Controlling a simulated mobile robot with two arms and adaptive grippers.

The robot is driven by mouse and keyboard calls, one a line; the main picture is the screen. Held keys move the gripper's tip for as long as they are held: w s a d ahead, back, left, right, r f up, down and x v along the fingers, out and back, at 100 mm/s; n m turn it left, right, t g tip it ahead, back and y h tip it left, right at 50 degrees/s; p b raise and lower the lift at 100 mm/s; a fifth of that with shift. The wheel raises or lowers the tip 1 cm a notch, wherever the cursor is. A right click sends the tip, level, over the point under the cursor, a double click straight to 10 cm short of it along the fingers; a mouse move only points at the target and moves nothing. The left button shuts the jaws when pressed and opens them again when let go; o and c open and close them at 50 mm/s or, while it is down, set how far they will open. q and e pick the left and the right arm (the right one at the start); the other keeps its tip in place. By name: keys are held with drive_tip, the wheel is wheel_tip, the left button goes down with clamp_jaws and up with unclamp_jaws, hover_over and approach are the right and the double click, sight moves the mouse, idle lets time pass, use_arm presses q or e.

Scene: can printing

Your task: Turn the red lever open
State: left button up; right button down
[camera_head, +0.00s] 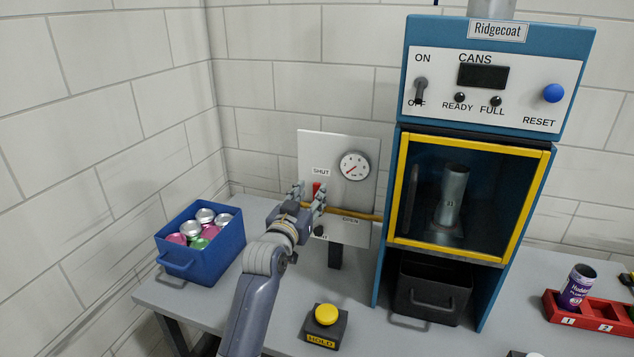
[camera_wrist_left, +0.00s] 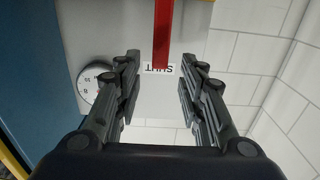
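The red lever (camera_head: 317,188) is on a grey panel (camera_head: 312,152), partly hidden by my left gripper (camera_head: 308,193). Its visible part points up toward the SHUT label (camera_head: 321,171); the OPEN label (camera_head: 350,220) is lower right. In the left wrist view, turned upside down, the red lever (camera_wrist_left: 163,35) reaches down to the SHUT label (camera_wrist_left: 160,69). My left gripper (camera_wrist_left: 160,85) is open there, its fingers on either side of the lever's line with gaps; no contact shows. My right gripper is not in view.
A gauge (camera_head: 355,166) sits on the panel, and a yellow pipe (camera_head: 367,215) runs to the blue machine (camera_head: 548,190). A blue bin of cans (camera_head: 207,265) stands left. A yellow HOLD button (camera_head: 326,314) is in front, and a red rack (camera_head: 607,312) is right.

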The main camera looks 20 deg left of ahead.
sight(316, 186)
use_arm(q)
drive_tip(key=shift+w+d+p, duration=0.1)
drive_tip(key=shift+w+p, duration=0.5)
drive_tip(key=shift+w, duration=2.1)
clamp_jaws()
